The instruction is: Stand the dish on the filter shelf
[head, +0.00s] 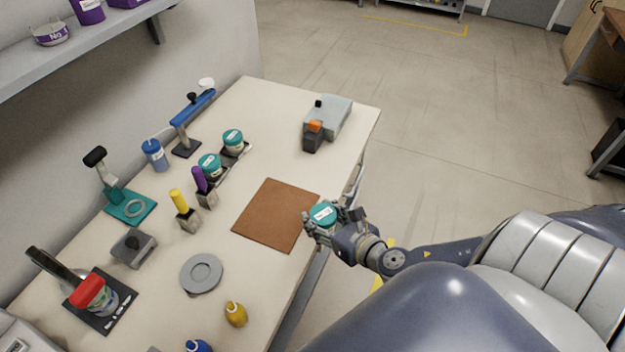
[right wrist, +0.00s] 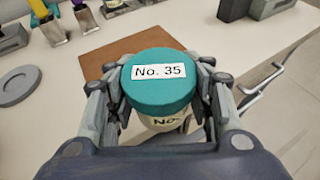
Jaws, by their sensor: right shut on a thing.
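My right gripper (head: 312,227) is shut on a jar (head: 323,214) with a teal lid, held near the right edge of the brown mat. In the right wrist view the gripper (right wrist: 163,95) has its fingers on both sides of the jar (right wrist: 163,75), whose lid reads "No. 35". The jar looks upright. A shallow grey dish (head: 52,40) with a purple label stands on the wall shelf (head: 75,50) at the upper left, beside purple containers (head: 88,10). I cannot tell whether this is the filter shelf. My left gripper is not in view.
The brown mat (head: 272,218) lies bare on the table. Two more teal-lidded jars (head: 210,165) (head: 233,140) stand in holders behind it. Open floor lies right.

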